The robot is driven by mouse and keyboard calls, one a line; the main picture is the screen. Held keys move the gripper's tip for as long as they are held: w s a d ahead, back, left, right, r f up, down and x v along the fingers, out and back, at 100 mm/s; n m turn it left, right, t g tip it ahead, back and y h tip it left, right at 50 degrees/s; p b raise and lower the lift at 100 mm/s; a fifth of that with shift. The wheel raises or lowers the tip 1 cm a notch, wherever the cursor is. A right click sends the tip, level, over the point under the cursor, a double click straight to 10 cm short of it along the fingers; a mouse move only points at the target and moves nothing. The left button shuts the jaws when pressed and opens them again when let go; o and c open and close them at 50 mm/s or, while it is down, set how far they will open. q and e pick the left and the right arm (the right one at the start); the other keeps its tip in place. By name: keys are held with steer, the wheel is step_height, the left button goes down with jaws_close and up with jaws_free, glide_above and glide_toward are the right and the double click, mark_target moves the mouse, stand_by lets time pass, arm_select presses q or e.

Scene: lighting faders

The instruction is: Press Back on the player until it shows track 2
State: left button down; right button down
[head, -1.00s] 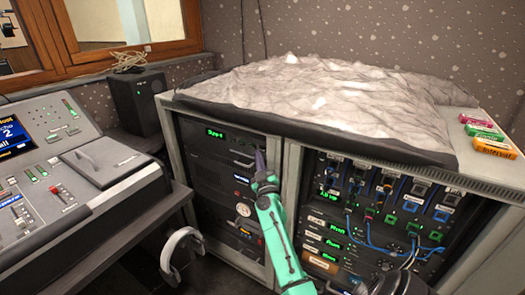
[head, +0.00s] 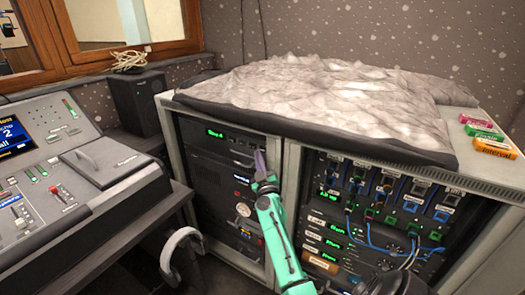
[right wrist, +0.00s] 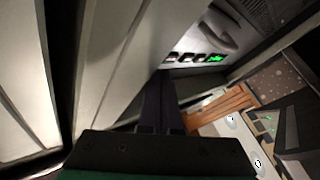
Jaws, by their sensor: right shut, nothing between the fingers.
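The player appears to be the top unit (head: 222,146) in the left bay of the rack cabinet, a dark panel with a small green display (head: 217,133). Its lettering is too small to read surely. My right gripper (head: 259,160) is shut and empty at the right end of this panel, by the bay's pale edge. In the right wrist view, its dark fingers (right wrist: 160,85) point toward a panel with a row of small dark buttons (right wrist: 185,58) and a green-lit one at the end. I cannot tell whether the fingertips touch anything. My left gripper is not in view.
A grey crumpled cover (head: 320,95) lies on top of the cabinet. The right bay (head: 370,215) holds units with blue cables. A lighting desk (head: 70,170) stands at left, with headphones (head: 180,250) hanging beside it. Coloured labelled blocks (head: 485,132) lie at right.

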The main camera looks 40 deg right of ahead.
steer(key=shift+d, duration=0.1)
stand_by(0.3)
steer(key=shift+w+d, duration=0.15)
steer(key=shift+d, duration=0.1)
